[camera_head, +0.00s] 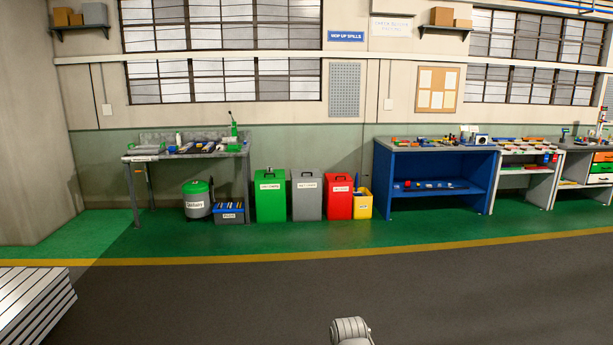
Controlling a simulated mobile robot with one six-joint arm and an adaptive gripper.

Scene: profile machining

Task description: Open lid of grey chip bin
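The grey chip bin (307,201) stands against the far wall, between a green bin (270,200) on its left and a red bin (338,202) on its right. Its lid (307,174) looks closed, with a dark handle on top and a white label on the front that is too small to read. A rounded, light-coloured piece at the bottom edge looks like a part of my own arm. My gripper is not in the picture. The bin is far from me, across the floor.
A small yellow bin (362,205) stands right of the red one. A workbench (152,157) stands on the left, a blue workbench (388,182) on the right. Stacked plates (40,300) lie at the lower left. The grey floor (250,295) up to the yellow line (240,259) is clear.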

